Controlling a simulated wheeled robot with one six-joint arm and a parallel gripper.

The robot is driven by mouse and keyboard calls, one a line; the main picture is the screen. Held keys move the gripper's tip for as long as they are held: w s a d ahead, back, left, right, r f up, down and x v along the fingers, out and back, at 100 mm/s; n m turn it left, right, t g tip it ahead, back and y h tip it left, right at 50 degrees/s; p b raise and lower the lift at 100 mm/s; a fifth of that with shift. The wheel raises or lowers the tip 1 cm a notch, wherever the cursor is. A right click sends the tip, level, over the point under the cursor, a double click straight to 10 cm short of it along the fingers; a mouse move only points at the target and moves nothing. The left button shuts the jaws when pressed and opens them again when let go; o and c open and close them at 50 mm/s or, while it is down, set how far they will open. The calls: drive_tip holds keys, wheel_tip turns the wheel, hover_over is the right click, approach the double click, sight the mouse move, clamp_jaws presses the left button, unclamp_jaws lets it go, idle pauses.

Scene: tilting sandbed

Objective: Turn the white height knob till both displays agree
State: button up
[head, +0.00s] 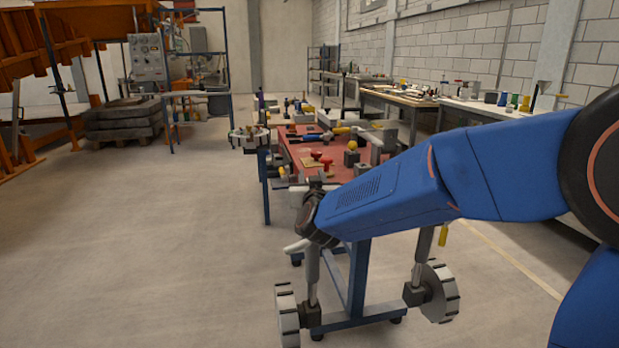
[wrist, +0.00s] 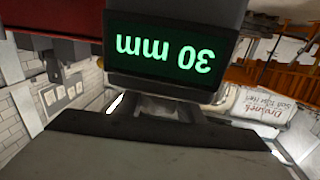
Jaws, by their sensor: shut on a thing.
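A dark display box (wrist: 172,50) fills the upper middle of the wrist view. Its green digits are upside down there and read 30 mm. It is the only display I can read. A broad pale surface (wrist: 165,158) with a dark edge lies close to the camera, below the display. It looks like the white height knob, but its outline is cut off. My gripper is shut on it; the fingertips and contact are not clearly visible. In the head view my blue arm reaches to the red-topped bench (head: 300,152), and its wrist hides most of the gripper.
Pale notched discs (head: 438,290) (head: 287,315) sit low on posts at the bench's near end. Tools and small parts crowd the bench top. An orange frame (head: 25,50) stands at left, and side tables (head: 400,98) line the right wall. The floor at left is clear.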

drive_tip(key=shift+d+m+h, duration=0.2)
drive_tip(key=shift+m+h, duration=0.4)
drive_tip(key=shift+h, duration=0.35)
drive_tip(key=shift+d+m+h, duration=0.2)
drive_tip(key=shift+m+h, duration=0.4)
drive_tip(key=shift+h, duration=0.35)
drive_tip(key=shift+d+r+m+h, duration=0.1)
drive_tip(key=shift+m+h, duration=0.2)
drive_tip(key=shift+h, duration=0.2)
drive_tip(key=o, duration=1)
drive_tip(key=shift+o, duration=0.2)
drive_tip(key=s+a, duration=0.2)
drive_tip(key=s, duration=1.5)
